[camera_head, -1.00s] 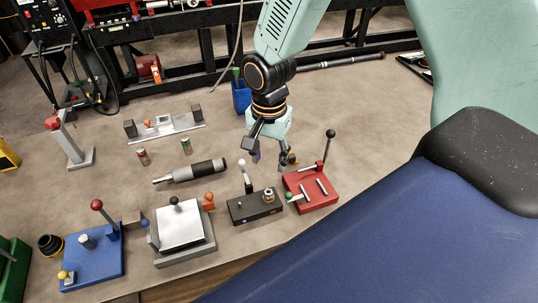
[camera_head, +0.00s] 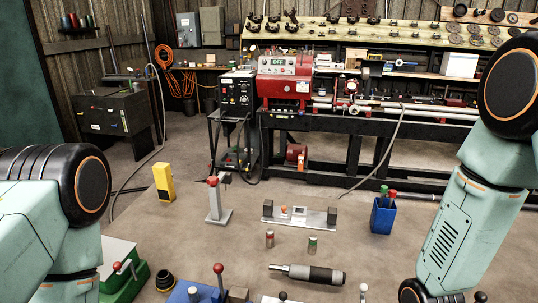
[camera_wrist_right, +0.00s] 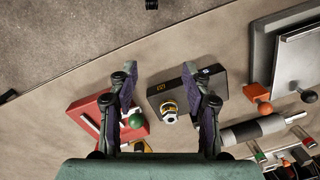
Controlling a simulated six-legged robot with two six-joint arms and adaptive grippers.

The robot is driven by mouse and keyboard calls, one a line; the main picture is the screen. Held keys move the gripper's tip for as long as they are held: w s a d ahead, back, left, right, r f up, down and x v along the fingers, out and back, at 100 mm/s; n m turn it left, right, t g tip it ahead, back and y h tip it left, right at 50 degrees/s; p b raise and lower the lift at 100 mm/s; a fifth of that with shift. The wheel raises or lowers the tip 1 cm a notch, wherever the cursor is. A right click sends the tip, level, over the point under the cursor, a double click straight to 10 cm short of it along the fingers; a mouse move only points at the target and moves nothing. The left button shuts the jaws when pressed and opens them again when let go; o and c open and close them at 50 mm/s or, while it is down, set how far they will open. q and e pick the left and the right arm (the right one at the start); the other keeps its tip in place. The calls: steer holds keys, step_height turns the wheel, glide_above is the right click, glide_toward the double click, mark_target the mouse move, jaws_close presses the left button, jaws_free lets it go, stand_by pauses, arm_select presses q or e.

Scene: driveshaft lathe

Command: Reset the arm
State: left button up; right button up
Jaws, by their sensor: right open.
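My right gripper (camera_wrist_right: 162,92) is open and empty in the right wrist view, with its two dark fingers spread apart. It hangs above the table. A black block (camera_wrist_right: 180,85) with a silver and yellow fitting shows below and between the fingers. A red fixture (camera_wrist_right: 95,110) with a green knob lies partly behind the left finger. In the head view my right arm (camera_head: 455,235) hangs down along the right side, its gripper below the frame. My left arm (camera_head: 50,215) fills the lower left; its gripper is not in view.
The table holds a grey stand with red top (camera_head: 215,205), a metal fixture (camera_head: 300,215), a blue cup (camera_head: 382,217), a dark cylindrical tool (camera_head: 310,274), two small cylinders and a yellow block (camera_head: 164,182). A red lathe (camera_head: 285,85) stands behind. Bare tabletop lies between them.

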steer(key=s+f+n, duration=0.3)
steer(key=s, duration=0.5)
steer(key=s+f+n, duration=0.4)
steer(key=s, duration=0.5)
step_height(320, 180, down, 14)
steer(key=w+b, duration=0.1)
steer(key=b, duration=1.3)
steer(key=shift+a+r+h, duration=0.2)
steer(key=shift+r+h, duration=0.05)
steer(key=shift+h, duration=0.15)
